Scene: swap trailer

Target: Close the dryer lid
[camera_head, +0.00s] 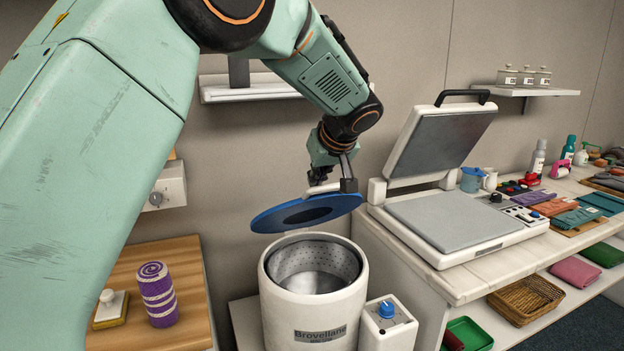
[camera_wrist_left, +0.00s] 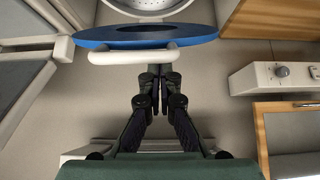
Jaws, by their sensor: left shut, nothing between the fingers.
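The dryer (camera_head: 315,300) is a white cylinder with a perforated metal drum. Its blue lid (camera_head: 285,218) is raised above the drum opening and tilted, with a dark centre. My left gripper (camera_head: 325,178) is at the lid's white handle in the head view. In the left wrist view the lid (camera_wrist_left: 190,40) and its white handle (camera_wrist_left: 130,55) lie just beyond the fingertips of my left gripper (camera_wrist_left: 158,78). The fingers are together with nothing between them. Whether they touch the handle I cannot tell. My right gripper is not in view.
A heat press (camera_head: 450,215) with its top raised stands on the white counter right of the dryer. A blue-knobbed control box (camera_head: 388,315) is beside the dryer. A wooden table (camera_head: 190,265) with a purple roll (camera_head: 157,293) is at left. A wall shelf (camera_head: 250,90) hangs behind my arm.

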